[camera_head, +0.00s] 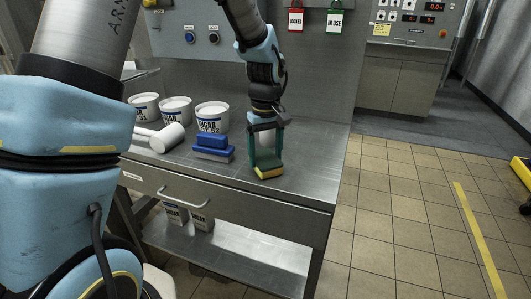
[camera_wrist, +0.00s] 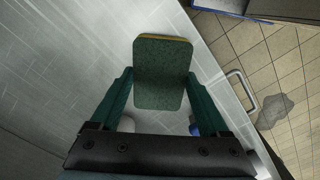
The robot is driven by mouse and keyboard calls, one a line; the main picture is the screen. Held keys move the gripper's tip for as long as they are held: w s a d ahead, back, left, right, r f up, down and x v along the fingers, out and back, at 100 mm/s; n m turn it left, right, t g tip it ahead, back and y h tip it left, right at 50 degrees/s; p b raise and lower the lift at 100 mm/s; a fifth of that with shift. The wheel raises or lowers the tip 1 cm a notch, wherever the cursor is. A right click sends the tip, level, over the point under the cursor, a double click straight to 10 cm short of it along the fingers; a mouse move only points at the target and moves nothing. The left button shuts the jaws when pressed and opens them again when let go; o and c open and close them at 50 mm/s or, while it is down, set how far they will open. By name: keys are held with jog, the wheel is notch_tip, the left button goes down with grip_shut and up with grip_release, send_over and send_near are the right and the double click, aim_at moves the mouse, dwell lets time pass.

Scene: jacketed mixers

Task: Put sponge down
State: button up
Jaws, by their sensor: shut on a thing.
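A sponge (camera_head: 268,172) with a green top and a yellow lower layer is between the fingers of my gripper (camera_head: 267,160), at the right part of the steel table (camera_head: 305,174). My gripper points down and is shut on the sponge. In the wrist view the sponge (camera_wrist: 162,75) shows its green face between the two green fingers of my gripper (camera_wrist: 160,88), over the metal tabletop (camera_wrist: 60,60). The sponge is very close to the tabletop; I cannot tell whether it touches.
A blue brush-like block (camera_head: 213,147) lies left of the sponge. A drawer handle (camera_head: 183,197) sticks out at the front.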

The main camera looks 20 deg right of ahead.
aim_at(265, 158)
jog(key=shift+f, duration=0.15)
jog(key=o, duration=1.2)
jog(key=shift+c, duration=0.2)
notch_tip(265, 158, up, 12)
jog(key=b, duration=0.2)
jog(key=s+a+f, duration=0.1)
jog(key=a+f, duration=0.2)
jog(key=a, duration=0.7)
jog(key=s+a+f+m+t, duration=0.1)
jog(key=a+f, duration=0.2)
jog(key=a, duration=0.7)
jog(key=s+a+f, duration=0.2)
jog(key=a+f, duration=0.1)
jog(key=a, duration=0.7)
jog(key=shift+m+t, duration=0.3)
jog(key=shift+a, duration=0.1)
